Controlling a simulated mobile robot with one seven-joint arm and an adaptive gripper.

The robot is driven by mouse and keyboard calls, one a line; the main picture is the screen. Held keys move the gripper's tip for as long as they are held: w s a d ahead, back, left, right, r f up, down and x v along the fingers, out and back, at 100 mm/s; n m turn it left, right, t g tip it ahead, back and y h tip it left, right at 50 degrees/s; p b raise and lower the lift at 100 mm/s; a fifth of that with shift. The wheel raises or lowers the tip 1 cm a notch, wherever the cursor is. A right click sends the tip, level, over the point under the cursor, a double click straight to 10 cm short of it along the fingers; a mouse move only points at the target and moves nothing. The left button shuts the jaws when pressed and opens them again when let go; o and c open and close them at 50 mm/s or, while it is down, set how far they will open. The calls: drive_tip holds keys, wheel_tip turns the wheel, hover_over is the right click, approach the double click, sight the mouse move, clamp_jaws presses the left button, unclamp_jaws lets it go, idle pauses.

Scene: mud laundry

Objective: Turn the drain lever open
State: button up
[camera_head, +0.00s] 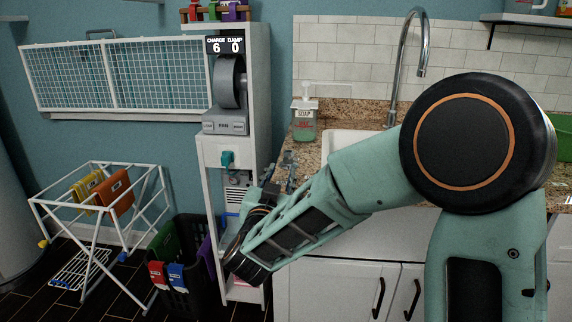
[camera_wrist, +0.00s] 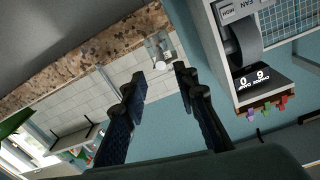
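A small teal handle (camera_head: 227,159) sticks out from the front of the narrow white cabinet, below the grey dial unit. It looks like the drain lever, but no label on it can be read. My gripper (camera_head: 280,174) points upward, right of the handle and apart from it, in front of the counter's left end. In the wrist view my gripper (camera_wrist: 160,76) has its two dark fingers spread with nothing between them. The handle cannot be made out in the wrist view.
The white cabinet (camera_head: 255,90) carries a display reading "CHARGE 6, DAMP 0". A soap bottle (camera_head: 304,115) stands on the granite counter beside the sink (camera_head: 345,140). Dark bins (camera_head: 185,250) and a white drying rack (camera_head: 98,215) stand on the floor at left.

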sight(289, 153)
drive_tip(key=w, duration=0.6)
drive_tip(key=w+b, duration=0.1)
drive_tip(key=w, duration=0.3)
drive_tip(key=shift+d, duration=0.4)
drive_tip(key=shift+c, duration=0.5)
clamp_jaws()
